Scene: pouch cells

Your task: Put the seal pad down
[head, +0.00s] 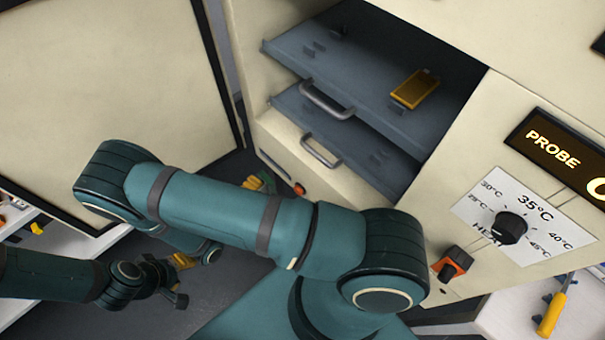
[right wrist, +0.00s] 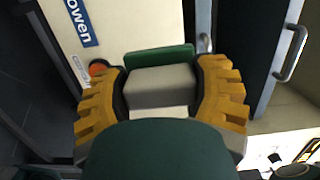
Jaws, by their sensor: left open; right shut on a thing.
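My right gripper (right wrist: 160,85) is shut on the seal pad, a grey block (right wrist: 160,92) with a green part (right wrist: 158,60) at its far side. In the right wrist view the pad sits between the two yellow fingers. In the head view only the yellow fingertips of my right gripper (head: 258,182) show, low by the cabinet front; my own arm hides the rest. My left gripper (head: 178,275) is at lower left in the head view, open and apart from the pad, its fingers small and partly hidden.
The cream cabinet (head: 245,60) stands open, with its door (head: 100,90) at left. Grey shelves (head: 350,75) with handles (head: 325,100) are inside; a yellow-orange cell (head: 415,88) lies on the upper one. A heat dial (head: 508,228) is on the right. A yellow-handled tool (head: 552,312) lies at lower right.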

